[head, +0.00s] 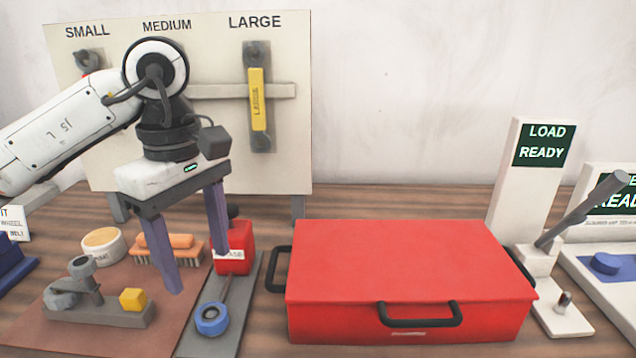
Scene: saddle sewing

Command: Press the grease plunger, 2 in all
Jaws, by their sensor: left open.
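The grease dispenser (235,262) is a small red block with a white label, partly readable as "ASE", on a grey strip left of the red case. Its dark plunger top (233,212) shows just right of my gripper's right finger, which hides part of the dispenser. My left gripper (197,280) points down with its two purple fingers spread and nothing between them. Its right finger is in front of the dispenser in the picture; I cannot tell whether they touch. My right gripper is not in view.
A large closed red case (400,260) with black handles fills the middle. A blue ring (212,319) sits on the grey strip's front. A brush (168,248), a round tin (102,243) and a fixture with a yellow block (132,299) lie left. A lever (585,210) and "LOAD READY" sign (544,145) stand right.

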